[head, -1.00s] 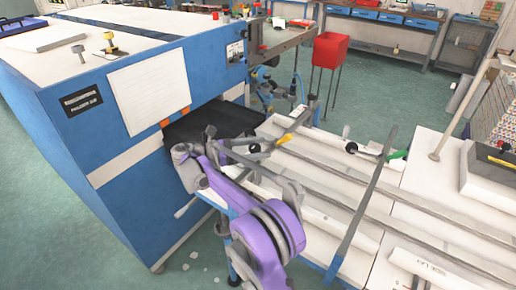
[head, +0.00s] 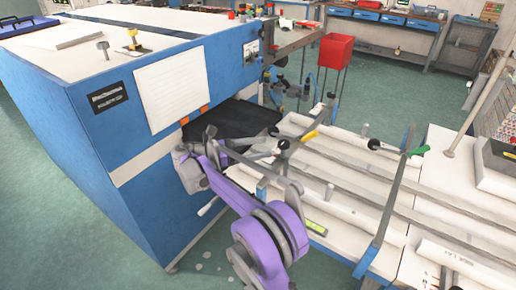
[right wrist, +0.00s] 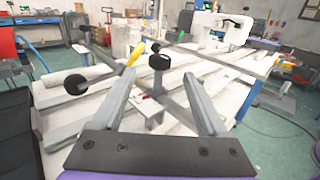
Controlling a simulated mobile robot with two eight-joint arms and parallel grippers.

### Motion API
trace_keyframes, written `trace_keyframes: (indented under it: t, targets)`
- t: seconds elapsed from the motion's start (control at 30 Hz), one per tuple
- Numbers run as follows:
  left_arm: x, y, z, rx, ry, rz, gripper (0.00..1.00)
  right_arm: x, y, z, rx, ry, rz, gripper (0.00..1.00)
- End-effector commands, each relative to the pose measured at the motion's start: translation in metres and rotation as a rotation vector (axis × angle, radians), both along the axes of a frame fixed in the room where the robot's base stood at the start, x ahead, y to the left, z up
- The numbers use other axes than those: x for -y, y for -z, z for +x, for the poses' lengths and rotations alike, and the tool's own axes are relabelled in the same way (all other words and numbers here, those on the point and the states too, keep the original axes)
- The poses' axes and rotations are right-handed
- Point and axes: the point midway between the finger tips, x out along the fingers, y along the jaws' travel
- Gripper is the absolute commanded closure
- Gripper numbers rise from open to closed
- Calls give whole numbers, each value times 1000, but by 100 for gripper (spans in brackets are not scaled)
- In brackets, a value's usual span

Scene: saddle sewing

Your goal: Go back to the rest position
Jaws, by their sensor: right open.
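My right gripper (head: 232,152) is at the end of the purple arm, beside the dark opening of the blue machine (head: 130,170). My left gripper is in neither current view.
Metal bars with black knobs (head: 373,144) cross the white table close to my right gripper. A black bed (head: 235,118) leads into the machine. A red bin (head: 336,50) stands behind. Green floor (head: 60,240) is clear at lower left.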

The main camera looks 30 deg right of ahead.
Motion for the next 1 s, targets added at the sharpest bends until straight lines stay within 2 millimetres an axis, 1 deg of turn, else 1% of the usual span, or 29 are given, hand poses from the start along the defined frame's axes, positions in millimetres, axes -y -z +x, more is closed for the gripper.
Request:
trace_keyframes:
  t: [0.67,0.77,0.83,1.0]
  targets:
    - [0,0,0,0,0,0,50,1,-1,-2,10,-5,9,24]
    - [0,-2,0,1,0,0,50,4,-3,-10,59,-28,51,24]
    - [0,-4,1,2,0,0,50,5,-3,-20,125,-54,106,24]
    - [0,-10,2,4,0,0,50,1,7,-56,352,-99,287,24]
